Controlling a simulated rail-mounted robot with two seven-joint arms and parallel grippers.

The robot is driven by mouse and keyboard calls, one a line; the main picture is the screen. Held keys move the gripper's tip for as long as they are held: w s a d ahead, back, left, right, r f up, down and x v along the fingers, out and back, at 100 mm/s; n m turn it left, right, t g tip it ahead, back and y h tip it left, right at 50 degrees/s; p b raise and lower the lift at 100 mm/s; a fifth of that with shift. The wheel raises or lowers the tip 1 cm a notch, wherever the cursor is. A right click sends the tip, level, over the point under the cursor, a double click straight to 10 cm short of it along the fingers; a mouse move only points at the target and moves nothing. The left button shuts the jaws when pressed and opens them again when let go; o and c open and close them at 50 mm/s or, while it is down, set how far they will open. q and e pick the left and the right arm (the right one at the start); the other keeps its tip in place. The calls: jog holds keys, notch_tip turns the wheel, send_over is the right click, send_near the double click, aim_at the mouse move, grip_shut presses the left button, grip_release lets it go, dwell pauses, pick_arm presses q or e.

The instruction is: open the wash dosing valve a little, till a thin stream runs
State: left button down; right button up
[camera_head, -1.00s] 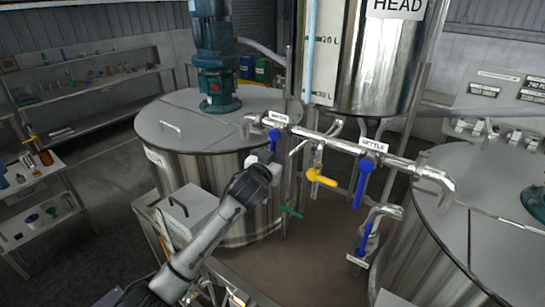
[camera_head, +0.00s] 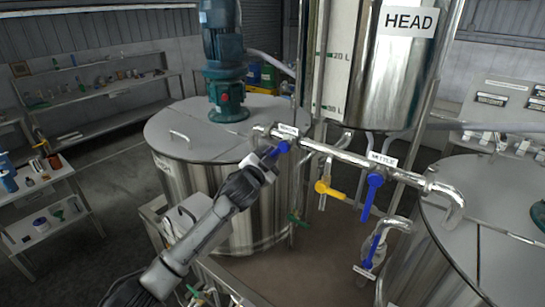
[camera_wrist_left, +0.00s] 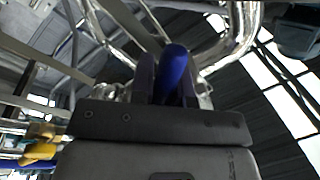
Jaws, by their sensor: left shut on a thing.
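A blue lever handle (camera_head: 277,150) sits on the pipe at the left tank's outlet, under a small white label (camera_head: 288,130) too small to read surely. My left gripper (camera_head: 267,158) is shut on this handle, which slants down to the left from its pivot. In the left wrist view the blue handle (camera_wrist_left: 174,72) stands between the two fingers (camera_wrist_left: 168,85). I see no stream, and the pipe's outlet end is not clearly shown. I cannot tell from the labels which valve is the wash dosing valve. My right gripper is not in view.
A second blue handle (camera_head: 371,197) hangs down from the same pipe (camera_head: 345,155). A yellow handle (camera_head: 328,190) is below and between them. Another blue handle (camera_head: 373,250) is lower right. The steel head vessel (camera_head: 390,80) is above, with tanks either side (camera_head: 200,135).

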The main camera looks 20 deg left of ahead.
pick_arm(q)
jog(key=shift+a, duration=0.1)
dwell(0.4)
jog(key=c, duration=1.1)
grip_release()
jog(key=shift+s, duration=0.1)
jog(key=b+v, duration=0.4)
jog(key=v, duration=0.9)
jog(key=shift+s, duration=0.3)
jog(key=shift+a, duration=0.1)
